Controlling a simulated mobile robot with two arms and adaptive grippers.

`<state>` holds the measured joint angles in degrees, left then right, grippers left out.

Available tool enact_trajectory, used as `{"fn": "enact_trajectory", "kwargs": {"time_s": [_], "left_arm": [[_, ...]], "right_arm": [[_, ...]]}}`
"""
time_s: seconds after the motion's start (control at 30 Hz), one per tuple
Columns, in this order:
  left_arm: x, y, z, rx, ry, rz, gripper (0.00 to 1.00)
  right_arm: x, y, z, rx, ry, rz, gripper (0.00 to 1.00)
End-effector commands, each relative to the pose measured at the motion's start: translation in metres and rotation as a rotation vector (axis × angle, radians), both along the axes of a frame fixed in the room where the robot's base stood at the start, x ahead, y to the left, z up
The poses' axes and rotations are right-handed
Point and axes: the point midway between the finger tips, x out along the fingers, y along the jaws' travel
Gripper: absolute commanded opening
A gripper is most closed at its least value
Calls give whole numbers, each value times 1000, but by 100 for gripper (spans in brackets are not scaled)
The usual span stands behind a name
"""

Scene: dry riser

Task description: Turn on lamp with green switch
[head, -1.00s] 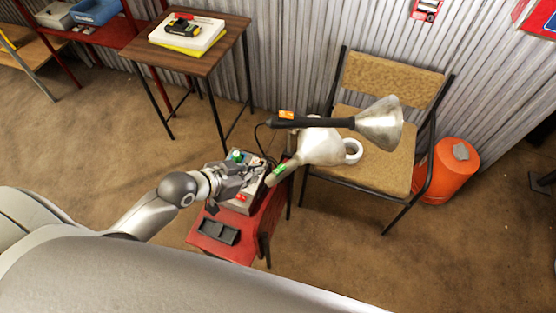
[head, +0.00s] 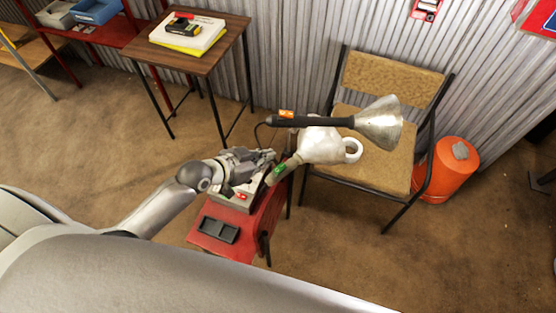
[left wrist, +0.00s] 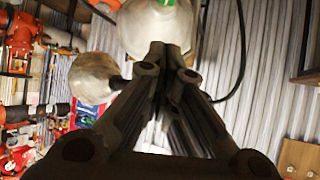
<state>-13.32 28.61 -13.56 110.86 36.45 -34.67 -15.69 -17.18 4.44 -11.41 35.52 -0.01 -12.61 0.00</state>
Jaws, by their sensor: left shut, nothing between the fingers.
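A lamp with a pale shade (head: 320,146) leans out over the chair and has a green patch (head: 279,169) on its neck. A second lamp with a dark arm, an orange patch (head: 286,114) and a metallic shade (head: 380,122) is above it. A grey switch box (head: 226,194) with a red switch (head: 241,196) sits on a red stand. My left gripper (head: 268,157) is over the far part of the box and hides it. In the left wrist view its fingers (left wrist: 168,52) are together and empty, with the pale shade (left wrist: 143,28) beyond. Contact cannot be told. My right gripper is out of view.
The red stand (head: 225,249) carries a dark tray-like item (head: 219,230). Brown floor lies open at left.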

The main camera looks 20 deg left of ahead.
Motion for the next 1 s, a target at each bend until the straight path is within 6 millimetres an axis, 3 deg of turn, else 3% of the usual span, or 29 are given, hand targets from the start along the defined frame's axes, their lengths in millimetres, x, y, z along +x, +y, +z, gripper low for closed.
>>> {"fn": "enact_trajectory", "kwargs": {"time_s": [0.27, 0.53, 1.0], "left_arm": [[38, -22, -28, -2, -1, 1, 0], [42, -24, -61, 0, 0, 0, 0], [43, -25, -67, 0, 0, 0, 0]], "right_arm": [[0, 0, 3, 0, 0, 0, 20], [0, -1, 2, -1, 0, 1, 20], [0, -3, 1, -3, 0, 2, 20]]}}
